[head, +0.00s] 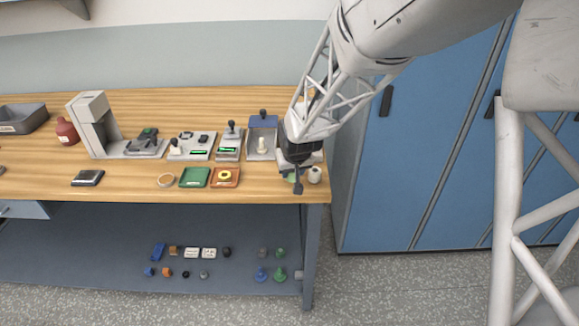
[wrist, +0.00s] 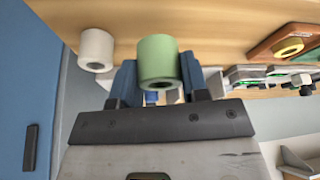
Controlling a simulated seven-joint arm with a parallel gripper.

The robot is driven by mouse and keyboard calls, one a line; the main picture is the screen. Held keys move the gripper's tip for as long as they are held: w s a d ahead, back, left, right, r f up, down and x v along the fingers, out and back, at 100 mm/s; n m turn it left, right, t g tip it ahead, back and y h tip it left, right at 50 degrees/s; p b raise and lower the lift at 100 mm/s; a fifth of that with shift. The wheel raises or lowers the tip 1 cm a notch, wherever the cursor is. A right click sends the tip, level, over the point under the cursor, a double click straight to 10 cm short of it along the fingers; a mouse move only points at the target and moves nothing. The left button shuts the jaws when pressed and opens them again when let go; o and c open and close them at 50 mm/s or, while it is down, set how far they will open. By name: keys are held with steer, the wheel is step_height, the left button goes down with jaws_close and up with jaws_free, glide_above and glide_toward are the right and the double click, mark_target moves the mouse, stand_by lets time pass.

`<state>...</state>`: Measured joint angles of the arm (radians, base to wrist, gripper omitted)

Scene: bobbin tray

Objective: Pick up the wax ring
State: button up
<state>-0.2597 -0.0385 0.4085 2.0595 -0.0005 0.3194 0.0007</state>
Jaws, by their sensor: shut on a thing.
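My gripper (head: 297,184) is low at the front right corner of the workbench. In the wrist view its two blue fingers (wrist: 158,85) are shut on a green bobbin (wrist: 157,58), one on each side. In the head view the green bobbin (head: 290,177) is partly hidden behind my gripper; I cannot tell whether it touches the bench. A yellow ring (head: 225,176) lies in an orange-brown tray (head: 232,184), left of my gripper; both also show in the wrist view. I cannot tell which ring is the wax ring.
A white bobbin (head: 315,175) stands close beside my gripper, near the bench's right edge. A green tray (head: 195,177) is left of the orange-brown one. Several small devices line the bench behind. Blue cabinets (head: 400,150) stand at right. The front left bench top is mostly clear.

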steer(key=s+d+r, duration=0.1)
steer(key=s+d, duration=0.2)
steer(key=s, duration=0.9)
steer(key=shift+r, duration=0.1)
stand_by(0.5)
step_height(320, 180, up, 5)
steer(key=n+g+y, duration=0.1)
steer(key=n+y, duration=0.1)
steer(key=n, duration=0.4)
glide_above(262, 138)
steer(key=shift+w+a, duration=0.1)
steer(key=shift+a, duration=0.05)
steer(key=shift+f, duration=0.35)
steer(key=shift+f, duration=1)
steer(key=shift+f, duration=2.55)
